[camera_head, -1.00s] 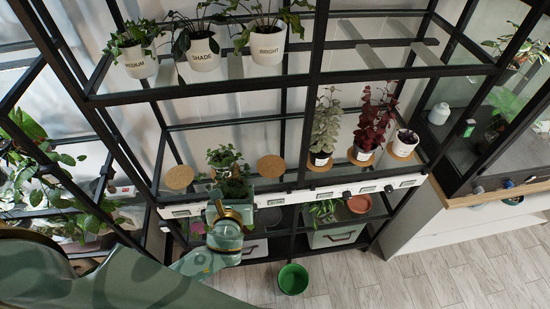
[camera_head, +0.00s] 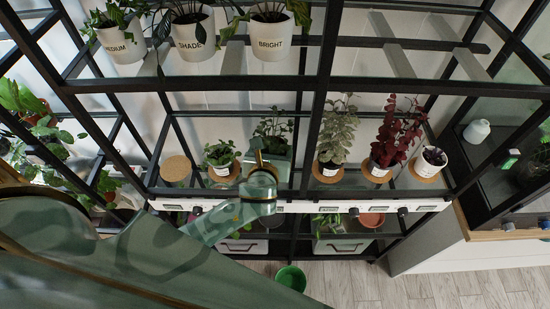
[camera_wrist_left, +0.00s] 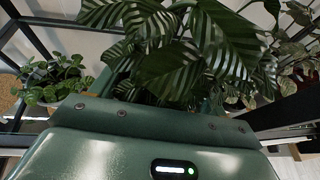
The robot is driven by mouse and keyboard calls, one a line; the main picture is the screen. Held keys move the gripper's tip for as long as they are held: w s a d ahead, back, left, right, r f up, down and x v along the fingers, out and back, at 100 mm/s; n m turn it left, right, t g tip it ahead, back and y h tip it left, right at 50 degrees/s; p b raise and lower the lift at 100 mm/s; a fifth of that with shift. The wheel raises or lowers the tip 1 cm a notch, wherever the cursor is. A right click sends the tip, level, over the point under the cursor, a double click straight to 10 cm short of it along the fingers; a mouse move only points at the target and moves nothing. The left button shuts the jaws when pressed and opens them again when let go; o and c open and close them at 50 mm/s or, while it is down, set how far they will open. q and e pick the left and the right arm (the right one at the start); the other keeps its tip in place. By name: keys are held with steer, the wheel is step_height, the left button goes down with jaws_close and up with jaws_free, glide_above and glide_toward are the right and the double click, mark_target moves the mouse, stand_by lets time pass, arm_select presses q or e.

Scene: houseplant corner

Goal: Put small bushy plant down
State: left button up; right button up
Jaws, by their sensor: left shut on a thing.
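My left gripper (camera_head: 268,152) reaches up to the middle shelf and is shut on the small bushy plant (camera_head: 271,125). The plant is upright, its leaves above and behind the gripper. In the left wrist view its striped green leaves (camera_wrist_left: 190,50) fill the upper middle. Its pot is hidden by the gripper, and I cannot tell whether it touches the shelf. The cork mat at that spot is hidden as well. My right gripper is not in view.
An empty cork mat (camera_head: 176,168) lies at the shelf's left. A leafy plant in a white pot (camera_head: 221,168) stands close left of my gripper. A silvery plant (camera_head: 337,132) and a red plant (camera_head: 393,140) stand to the right. A green bucket (camera_head: 291,278) is on the floor.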

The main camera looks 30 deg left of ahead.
mark_target(274, 152)
arm_select(q)
steer(key=w+f, duration=0.1)
steer(key=w+f+b, duration=0.1)
steer(key=f, duration=0.1)
steer(key=w+a+f, duration=0.1)
steer(key=shift+f, duration=0.25)
steer(key=f, duration=0.1)
steer(key=f+b, duration=0.1)
steer(key=f, duration=0.1)
steer(key=shift+w+f+b, duration=0.25)
steer(key=shift+f+b, duration=0.05)
steer(key=shift+b, duration=0.05)
steer(key=shift+r, duration=0.1)
steer(key=o, duration=1.1)
steer(key=shift+c, duration=0.2)
steer(key=shift+s, duration=0.15)
steer(key=p+v, duration=0.2)
steer(key=v, duration=1)
